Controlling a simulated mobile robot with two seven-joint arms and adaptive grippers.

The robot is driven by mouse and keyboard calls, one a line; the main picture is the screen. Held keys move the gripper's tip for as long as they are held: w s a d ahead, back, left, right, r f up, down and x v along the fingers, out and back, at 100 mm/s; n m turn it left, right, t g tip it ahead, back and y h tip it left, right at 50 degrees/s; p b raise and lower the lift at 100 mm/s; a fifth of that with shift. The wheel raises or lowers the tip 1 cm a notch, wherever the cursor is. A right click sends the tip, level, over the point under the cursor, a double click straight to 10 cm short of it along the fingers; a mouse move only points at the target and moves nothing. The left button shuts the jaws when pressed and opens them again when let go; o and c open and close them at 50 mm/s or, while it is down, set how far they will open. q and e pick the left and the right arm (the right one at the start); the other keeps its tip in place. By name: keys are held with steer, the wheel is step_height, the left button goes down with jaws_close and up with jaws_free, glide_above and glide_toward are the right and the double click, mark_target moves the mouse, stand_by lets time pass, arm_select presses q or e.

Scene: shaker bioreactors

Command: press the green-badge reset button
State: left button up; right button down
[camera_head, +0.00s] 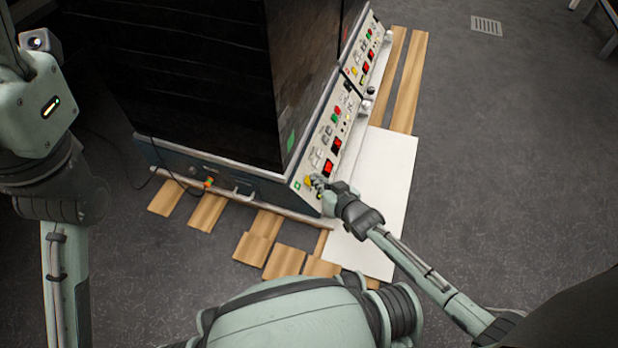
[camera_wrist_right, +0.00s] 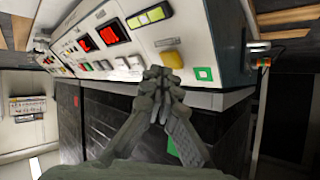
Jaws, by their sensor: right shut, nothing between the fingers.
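The near control panel (camera_head: 325,150) is a white sloped face on a dark cabinet. A green square badge (camera_head: 297,185) marks its near end and also shows in the right wrist view (camera_wrist_right: 204,74). A yellow button (camera_wrist_right: 172,58) sits beside the badge; in the head view my gripper partly covers it. My right gripper (camera_head: 318,183) is shut and empty at this end of the panel. In the right wrist view its fingertips (camera_wrist_right: 163,77) are just below the yellow button; I cannot tell whether they touch it. My left gripper is out of view.
A second panel (camera_head: 366,50) continues behind the first. Red displays (camera_wrist_right: 114,32) and several small switches are on the near panel. A white board (camera_head: 385,190) and wooden slats (camera_head: 285,262) lie on the floor around the cabinet. Open grey floor (camera_head: 500,170) lies to the right.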

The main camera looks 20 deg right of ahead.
steer(key=shift+s+a+r, duration=0.1)
steer(key=shift+a, duration=0.2)
steer(key=d+r+p, duration=0.1)
steer(key=s+d+r+p, duration=0.1)
steer(key=p, duration=0.1)
steer(key=s+d+r+p, duration=0.1)
steer(key=shift+d+r, duration=0.1)
steer(key=shift+d, duration=0.2)
stand_by(0.7)
